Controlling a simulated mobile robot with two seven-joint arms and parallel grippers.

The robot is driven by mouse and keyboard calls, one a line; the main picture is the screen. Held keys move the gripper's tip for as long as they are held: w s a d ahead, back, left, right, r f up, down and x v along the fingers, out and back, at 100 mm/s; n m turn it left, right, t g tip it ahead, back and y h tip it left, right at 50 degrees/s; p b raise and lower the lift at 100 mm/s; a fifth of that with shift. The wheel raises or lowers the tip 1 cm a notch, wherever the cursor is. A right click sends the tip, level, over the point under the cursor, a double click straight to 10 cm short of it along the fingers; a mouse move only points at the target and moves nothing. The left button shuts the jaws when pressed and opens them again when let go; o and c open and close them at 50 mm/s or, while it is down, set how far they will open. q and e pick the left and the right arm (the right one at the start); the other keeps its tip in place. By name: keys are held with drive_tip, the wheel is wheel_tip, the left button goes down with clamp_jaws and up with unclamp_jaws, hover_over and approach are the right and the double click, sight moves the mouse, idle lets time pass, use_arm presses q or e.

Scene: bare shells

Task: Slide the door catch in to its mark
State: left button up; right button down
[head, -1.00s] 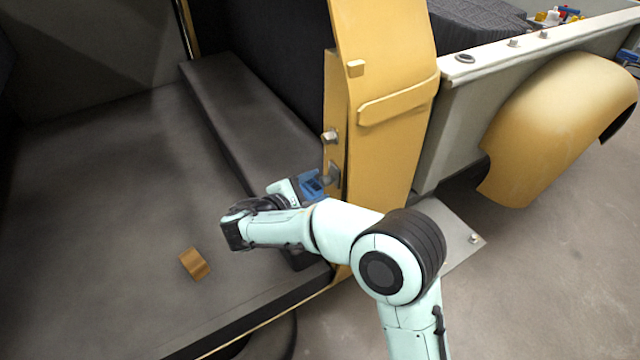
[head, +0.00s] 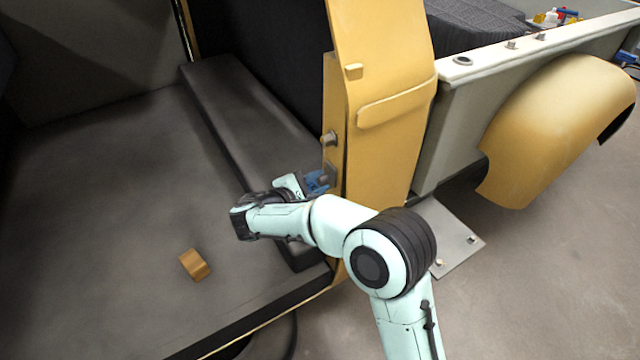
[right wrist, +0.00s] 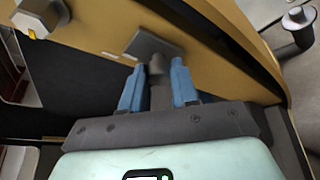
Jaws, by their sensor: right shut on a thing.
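The door catch (head: 329,171) is a small grey piece on the edge of the yellow door post, partly hidden by my gripper in the head view. In the right wrist view the catch (right wrist: 155,48) shows as a grey plate with a rounded stem standing out from it. My right gripper (head: 318,182) is at the post. In the right wrist view its blue fingers (right wrist: 157,88) lie on both sides of the stem, shut on it. I cannot make out a mark in either view. My left gripper is not in view.
A metal bolt (head: 329,138) stands out of the post just above the catch. The yellow post (head: 385,110) and dark sill box (head: 245,110) flank the gripper. A small wooden block (head: 195,264) lies on the grey floor panel, which is otherwise clear.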

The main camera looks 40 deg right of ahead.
drive_tip(key=shift+w+r, duration=0.15)
drive_tip(key=shift+w, duration=0.9)
drive_tip(key=c, duration=0.9)
unclamp_jaws()
drive_tip(key=shift+o, duration=0.2)
drive_tip(key=shift+w, duration=0.15)
drive_tip(key=v, duration=1.3)
drive_tip(key=shift+p, duration=0.3)
drive_tip(key=shift+a, duration=0.1)
